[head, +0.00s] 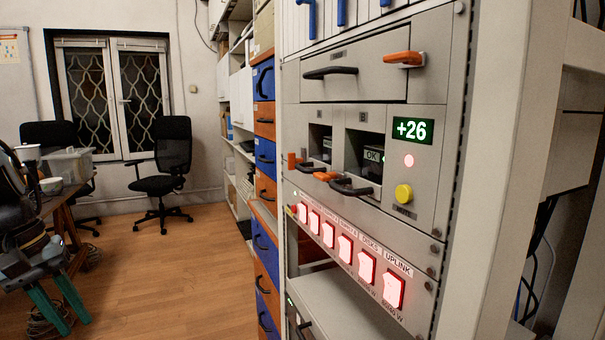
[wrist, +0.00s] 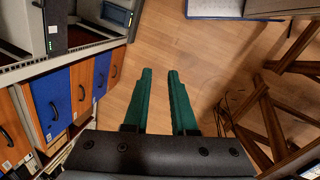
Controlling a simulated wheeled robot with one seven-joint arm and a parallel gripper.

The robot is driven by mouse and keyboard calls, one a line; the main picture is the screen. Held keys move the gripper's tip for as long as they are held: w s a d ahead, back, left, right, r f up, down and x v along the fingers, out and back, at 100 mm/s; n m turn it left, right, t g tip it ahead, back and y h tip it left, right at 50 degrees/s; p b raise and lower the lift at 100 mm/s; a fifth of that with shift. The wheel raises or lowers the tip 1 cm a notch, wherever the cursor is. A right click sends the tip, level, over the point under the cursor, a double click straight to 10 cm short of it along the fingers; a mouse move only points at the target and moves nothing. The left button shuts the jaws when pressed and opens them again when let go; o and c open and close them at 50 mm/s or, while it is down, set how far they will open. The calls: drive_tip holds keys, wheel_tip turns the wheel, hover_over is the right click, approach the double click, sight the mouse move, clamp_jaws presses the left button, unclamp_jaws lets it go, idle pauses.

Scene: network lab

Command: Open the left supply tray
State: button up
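The left supply tray (head: 320,145) is in bay A of the rack, a dark opening with a black handle (head: 304,167) and an orange latch (head: 292,160) at its front. How far the tray sits in the bay is hard to tell. The right supply bay B (head: 365,150) beside it has an "OK" label, a black handle and an orange latch. My gripper (head: 77,325) is at the lower left of the head view, far from the rack front. In the wrist view my gripper (wrist: 159,75) has its green fingers apart, with only floor between them.
Above the bays is a drawer (head: 350,85) with a black handle and orange latch. A green "+26" display (head: 412,130) and yellow button (head: 404,194) are to the right. Lit red switches (head: 345,247) run below. A table (head: 70,205) and office chair (head: 160,165) stand left; floor between is clear.

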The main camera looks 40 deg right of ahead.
drive_tip(key=s+d+r+m+g+h+b, duration=0.1)
drive_tip(key=d+r+g+h, duration=0.15)
drive_tip(key=d, duration=0.55)
drive_tip(key=d+r+m+g+h, duration=0.1)
drive_tip(key=d+r+h, duration=0.1)
drive_tip(key=d+r, duration=0.35)
drive_tip(key=m+g+h+b, duration=0.1)
drive_tip(key=m+g+h, duration=0.3)
drive_tip(key=g, duration=0.3)
approach(297, 168)
drive_tip(key=shift+t, duration=0.25)
drive_tip(key=p+x, duration=0.1)
drive_tip(key=x, duration=0.4)
drive_tip(key=p+x, duration=0.1)
drive_tip(key=x, duration=0.4)
drive_tip(key=shift+s+d+r, duration=0.15)
drive_tip(key=shift+s, duration=0.15)
clamp_jaws()
